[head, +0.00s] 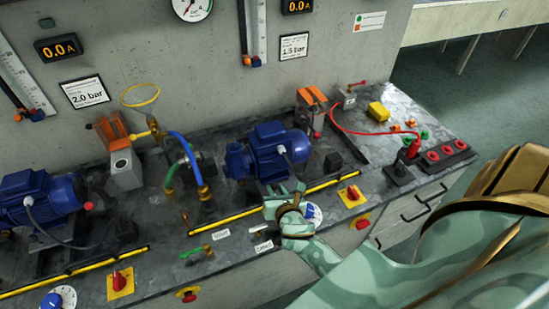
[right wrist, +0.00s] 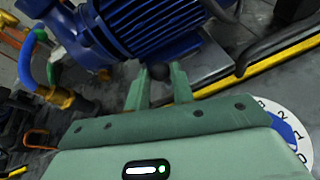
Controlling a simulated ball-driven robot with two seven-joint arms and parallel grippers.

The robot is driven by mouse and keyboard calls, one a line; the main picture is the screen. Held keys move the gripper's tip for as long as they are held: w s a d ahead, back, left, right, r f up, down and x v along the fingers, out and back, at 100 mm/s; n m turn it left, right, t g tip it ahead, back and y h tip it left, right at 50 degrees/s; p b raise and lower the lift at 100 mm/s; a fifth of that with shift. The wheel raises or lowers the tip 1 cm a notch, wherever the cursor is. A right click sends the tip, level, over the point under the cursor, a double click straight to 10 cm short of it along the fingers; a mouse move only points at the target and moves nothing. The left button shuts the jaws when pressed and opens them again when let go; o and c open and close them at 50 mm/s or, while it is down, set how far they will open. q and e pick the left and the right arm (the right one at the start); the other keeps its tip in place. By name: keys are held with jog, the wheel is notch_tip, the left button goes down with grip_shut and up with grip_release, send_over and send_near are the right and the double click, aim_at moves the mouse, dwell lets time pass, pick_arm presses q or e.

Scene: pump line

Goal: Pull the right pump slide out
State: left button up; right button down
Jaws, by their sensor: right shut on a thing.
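The right blue pump (head: 278,150) stands on its dark slide behind a yellow-edged front rail (head: 230,217). My right gripper (head: 283,190) is in front of this pump, reaching in from the lower right. In the right wrist view the two pale green fingers (right wrist: 161,88) are shut on a small dark round knob (right wrist: 158,70) just below the finned blue motor (right wrist: 150,28). The fingers hide part of the knob, and how it joins the slide is hard to see. My left gripper is not in view.
A left blue pump (head: 42,197) stands behind its own yellow rail. Blue and green hoses (head: 188,158) hang between the pumps. A dial (head: 312,213) and a red knob (head: 352,193) sit near my right gripper. A red cable (head: 365,132) lies at the back right.

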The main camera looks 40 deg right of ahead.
jog(key=c, duration=1.5)
grip_release()
jog(key=shift+s+f, duration=0.15)
jog(key=shift+f, duration=0.05)
jog(key=o, duration=0.3)
jog(key=shift+s+r, duration=0.1)
jog(key=shift+r, duration=0.05)
jog(key=p+v, duration=0.1)
jog(key=v, duration=1.5)
jog(key=shift+a, duration=0.2)
